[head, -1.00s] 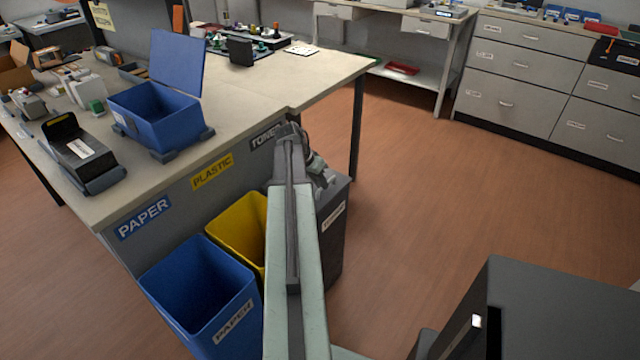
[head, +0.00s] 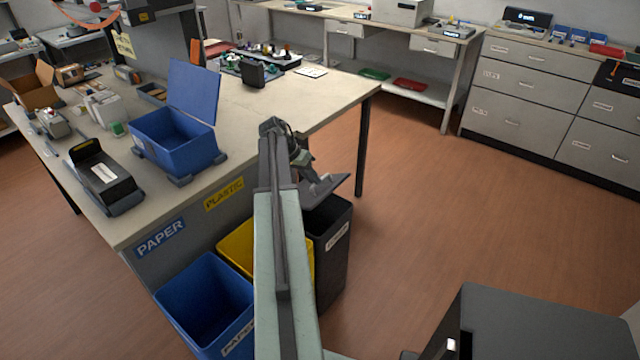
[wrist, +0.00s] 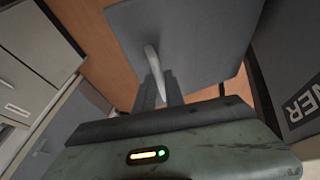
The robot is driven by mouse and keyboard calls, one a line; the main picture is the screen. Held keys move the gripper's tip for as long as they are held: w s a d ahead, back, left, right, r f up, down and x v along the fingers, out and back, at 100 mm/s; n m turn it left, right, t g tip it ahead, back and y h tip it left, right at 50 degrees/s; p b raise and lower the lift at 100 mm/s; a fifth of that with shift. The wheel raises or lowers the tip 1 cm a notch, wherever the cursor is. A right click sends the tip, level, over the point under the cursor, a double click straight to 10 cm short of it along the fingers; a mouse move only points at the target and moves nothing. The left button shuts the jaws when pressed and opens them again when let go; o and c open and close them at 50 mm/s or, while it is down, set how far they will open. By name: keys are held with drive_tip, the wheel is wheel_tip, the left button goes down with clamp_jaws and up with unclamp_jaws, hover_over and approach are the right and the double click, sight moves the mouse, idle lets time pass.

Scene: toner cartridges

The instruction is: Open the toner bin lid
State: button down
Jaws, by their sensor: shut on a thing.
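The dark grey toner bin (head: 335,265) stands at the right end of the row of bins under the table, its dark opening partly showing. Its grey lid (head: 328,188) is raised and tilted above the opening. In the wrist view the lid (wrist: 200,40) is a flat grey panel with a pale curved handle (wrist: 153,60). My gripper (head: 308,172) is over the lid, partly hidden by my arm. In the wrist view my gripper's dark fingers (wrist: 158,90) are shut on the lid's handle.
A yellow bin (head: 236,250) and a blue paper bin (head: 205,305) stand left of the toner bin. The table (head: 300,100) above holds an open blue box (head: 175,145). The floor (head: 430,220) to the right is clear.

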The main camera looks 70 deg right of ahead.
drive_tip(key=w+d+r+p, duration=0.2)
drive_tip(key=w, duration=0.5)
drive_tip(key=w+d+r+p, duration=0.2)
drive_tip(key=w, duration=0.6)
drive_tip(key=shift+d+r, duration=0.2)
drive_tip(key=shift+d, duration=0.2)
drive_tip(key=c, duration=1.5)
unclamp_jaws()
drive_tip(key=shift+w+f, duration=0.1)
drive_tip(key=shift+o, duration=0.2)
drive_tip(key=shift+d+r, duration=0.1)
drive_tip(key=shift+r, duration=0.1)
